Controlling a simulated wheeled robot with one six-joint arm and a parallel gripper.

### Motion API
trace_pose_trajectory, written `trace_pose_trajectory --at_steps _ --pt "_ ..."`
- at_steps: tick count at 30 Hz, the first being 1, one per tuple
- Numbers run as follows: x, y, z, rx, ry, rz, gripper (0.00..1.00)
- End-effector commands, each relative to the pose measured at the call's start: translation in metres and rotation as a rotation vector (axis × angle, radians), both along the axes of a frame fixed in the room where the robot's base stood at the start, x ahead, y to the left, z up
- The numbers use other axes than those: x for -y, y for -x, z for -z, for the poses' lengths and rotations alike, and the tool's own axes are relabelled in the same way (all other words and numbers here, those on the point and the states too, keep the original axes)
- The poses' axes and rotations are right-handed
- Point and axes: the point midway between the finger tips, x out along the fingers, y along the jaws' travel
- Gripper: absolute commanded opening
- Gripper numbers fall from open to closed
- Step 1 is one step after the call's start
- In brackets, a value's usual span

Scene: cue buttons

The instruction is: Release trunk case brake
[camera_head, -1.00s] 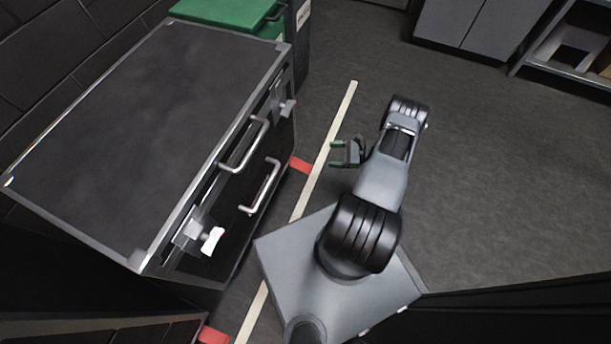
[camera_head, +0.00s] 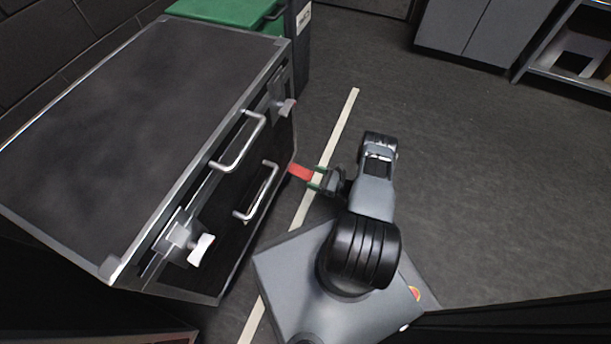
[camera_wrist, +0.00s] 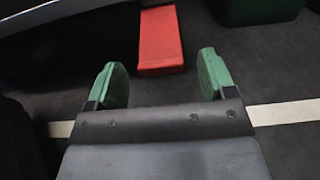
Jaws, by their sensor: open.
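The black trunk case (camera_head: 130,110) with metal edges stands at the left in the head view. Its front carries two metal handles and two latches. A red brake pedal (camera_head: 301,173) sticks out low from under the case front. It also shows in the wrist view (camera_wrist: 160,40), flat and just beyond the fingertips. My gripper (camera_head: 314,181) is open, with its green fingers close to the pedal's outer end. In the wrist view my gripper (camera_wrist: 162,78) has nothing between its fingers, and the pedal lies ahead, roughly centred between them. Contact cannot be told.
A pale floor stripe (camera_head: 340,125) runs along the case front, under my gripper. A green-lidded bin (camera_head: 225,12) stands behind the case. Grey cabinets (camera_head: 465,30) and a shelf (camera_head: 570,60) stand at the back right. Open floor lies to the right.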

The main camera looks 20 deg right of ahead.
Motion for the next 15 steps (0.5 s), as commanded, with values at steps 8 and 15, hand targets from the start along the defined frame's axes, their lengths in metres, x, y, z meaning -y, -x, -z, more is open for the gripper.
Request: trace_pose_trajectory --at_steps 8,15 --pt "-0.023 -0.025 0.001 0.000 0.000 -0.002 0.77" --pt "-0.030 -0.032 0.000 -0.001 -0.001 0.000 0.77"
